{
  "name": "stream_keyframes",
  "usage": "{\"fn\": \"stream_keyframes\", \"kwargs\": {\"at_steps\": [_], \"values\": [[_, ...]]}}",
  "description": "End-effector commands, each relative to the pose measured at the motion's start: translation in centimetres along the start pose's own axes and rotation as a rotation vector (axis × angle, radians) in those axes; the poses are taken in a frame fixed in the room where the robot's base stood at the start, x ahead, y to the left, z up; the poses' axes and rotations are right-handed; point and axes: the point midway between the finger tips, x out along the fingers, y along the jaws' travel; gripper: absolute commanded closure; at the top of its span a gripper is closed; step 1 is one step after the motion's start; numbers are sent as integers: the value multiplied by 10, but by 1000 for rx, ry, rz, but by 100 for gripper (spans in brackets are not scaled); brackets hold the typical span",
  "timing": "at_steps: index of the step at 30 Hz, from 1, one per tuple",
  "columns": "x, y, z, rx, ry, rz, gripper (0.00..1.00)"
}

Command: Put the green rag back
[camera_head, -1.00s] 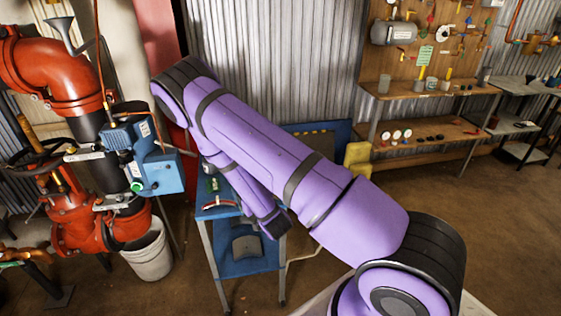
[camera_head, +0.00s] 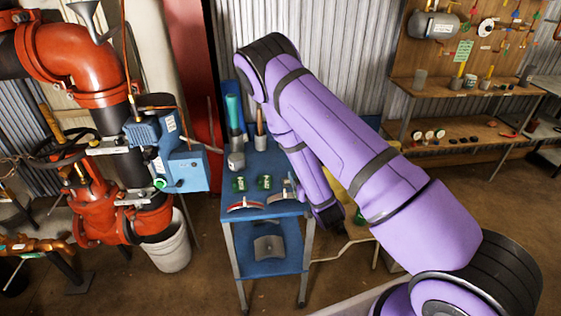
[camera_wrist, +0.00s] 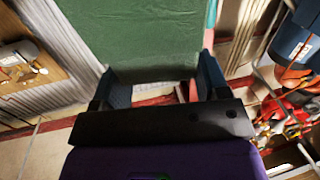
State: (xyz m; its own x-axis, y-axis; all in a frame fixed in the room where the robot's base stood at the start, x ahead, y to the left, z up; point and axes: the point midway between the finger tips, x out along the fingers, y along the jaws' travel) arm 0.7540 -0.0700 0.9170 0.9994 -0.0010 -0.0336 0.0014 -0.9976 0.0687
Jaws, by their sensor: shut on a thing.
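The green rag (camera_wrist: 140,38) fills the upper middle of the wrist view as a broad, flat green sheet. My gripper (camera_wrist: 160,78) is shut on it, with a dark finger at each side of the rag's lower edge. In the head view the end of my arm hangs just right of the blue cart (camera_head: 268,212). My fingers and most or all of the rag cannot be made out there. The place where the rag belongs cannot be told from these frames.
The cart top holds a hammer (camera_head: 260,130), a teal-handled tool (camera_head: 234,125), small green items (camera_head: 264,182) and a red-handled tool (camera_head: 246,205). Red pipework (camera_head: 95,60), a blue box (camera_head: 160,140) and a white bucket (camera_head: 172,245) stand left. A wooden shelf (camera_head: 470,132) is at the right.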

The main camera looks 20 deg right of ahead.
Motion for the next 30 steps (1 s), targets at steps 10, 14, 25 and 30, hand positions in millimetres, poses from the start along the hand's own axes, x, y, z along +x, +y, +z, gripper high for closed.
{"fn": "stream_keyframes", "kwargs": {"at_steps": [10,14,25,30], "values": [[-1,-1,-1,5,-258,-13,69],[-4,-3,4,15,-362,30,69],[-11,-8,13,82,-687,150,69],[-15,-10,19,141,-864,213,69]]}}
